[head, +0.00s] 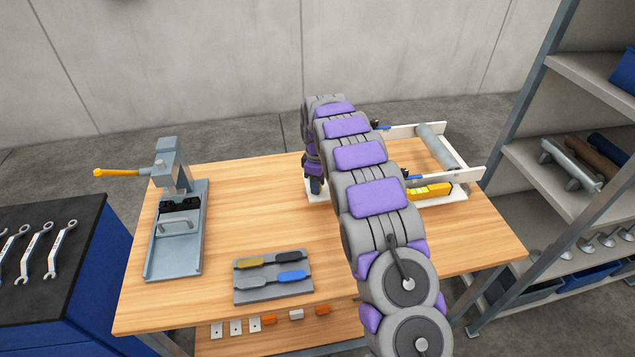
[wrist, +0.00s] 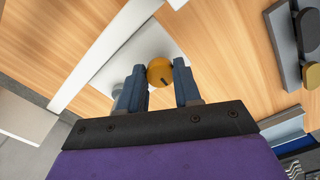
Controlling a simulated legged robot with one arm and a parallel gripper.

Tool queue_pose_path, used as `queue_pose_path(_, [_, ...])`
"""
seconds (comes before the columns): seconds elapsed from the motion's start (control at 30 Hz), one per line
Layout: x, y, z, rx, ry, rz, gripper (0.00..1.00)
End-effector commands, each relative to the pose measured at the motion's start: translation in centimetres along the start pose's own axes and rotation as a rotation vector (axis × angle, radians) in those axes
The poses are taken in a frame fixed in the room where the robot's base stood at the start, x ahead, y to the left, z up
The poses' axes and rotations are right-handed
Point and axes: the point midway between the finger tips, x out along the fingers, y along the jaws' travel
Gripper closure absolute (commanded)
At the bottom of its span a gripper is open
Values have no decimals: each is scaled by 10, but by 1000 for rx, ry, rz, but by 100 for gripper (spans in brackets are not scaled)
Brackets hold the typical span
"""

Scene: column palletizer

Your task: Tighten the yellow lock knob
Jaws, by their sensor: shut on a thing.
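The yellow lock knob (wrist: 160,72) shows in the wrist view as a round knob with a small dark mark on it. It sits over a white plate (wrist: 124,70). My gripper (wrist: 159,85) has its two blue fingers on either side of the knob and is shut on it. In the head view my gripper (head: 316,186) is at the left end of the white roller frame (head: 471,177), mostly behind my arm. The knob is hidden there.
A grey press with a yellow handle (head: 116,172) stands at the table's left. A grey tool tray (head: 262,294) lies at the front. A yellow level (head: 432,191) lies by the frame. Shelving (head: 572,170) stands at the right. The wooden table (head: 250,215) is clear between the press and frame.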

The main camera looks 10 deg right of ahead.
Motion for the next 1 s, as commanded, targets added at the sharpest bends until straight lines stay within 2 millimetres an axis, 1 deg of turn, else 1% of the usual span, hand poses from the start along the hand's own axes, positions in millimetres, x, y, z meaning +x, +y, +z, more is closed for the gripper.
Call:
queue_pose_path(0.17, [-2, 0, 0, 74, -1, 0, 97])
queue_pose_path(0.37, [-3, 0, 0, 226, 0, 1, 97])
queue_pose_path(1.0, [-3, -1, -2, 833, 3, 4, 97])
